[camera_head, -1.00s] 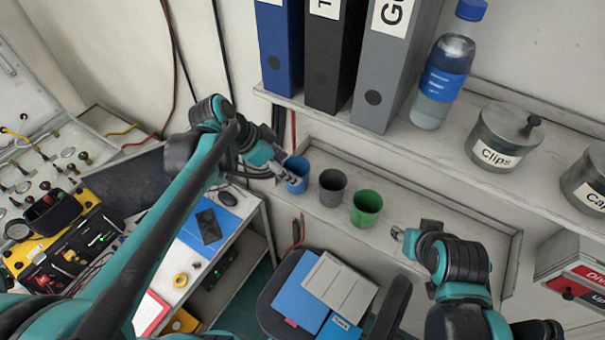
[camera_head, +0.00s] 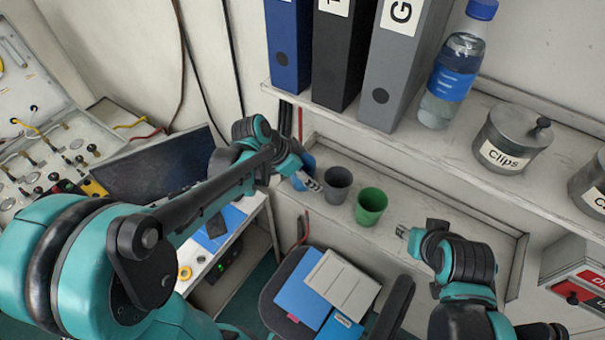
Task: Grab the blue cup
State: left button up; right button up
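The blue cup (camera_head: 303,164) stands at the left end of the lower shelf, left of the grey cup (camera_head: 338,186) and the green cup (camera_head: 370,207). My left gripper (camera_head: 312,184) is at the blue cup and covers much of it. Its fingers show in front of the cup's lower part; I cannot tell whether they touch or close on it. My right gripper (camera_head: 402,232) is near the lower shelf's front, right of the green cup and away from the cups. Its fingers are small in view, and their opening is unclear.
The upper shelf (camera_head: 400,150) overhangs the cups at the back and holds binders (camera_head: 339,55), a water bottle (camera_head: 456,70) and a clips tin (camera_head: 510,140). A chair (camera_head: 322,290) with folders stands below. The lower shelf (camera_head: 470,230) has bare room on the right.

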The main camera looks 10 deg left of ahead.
pick_arm(q)
jog(key=shift+a, duration=0.1)
jog(key=c, duration=0.4)
jog(key=shift+c, duration=0.2)
jog(key=shift+r, duration=0.1)
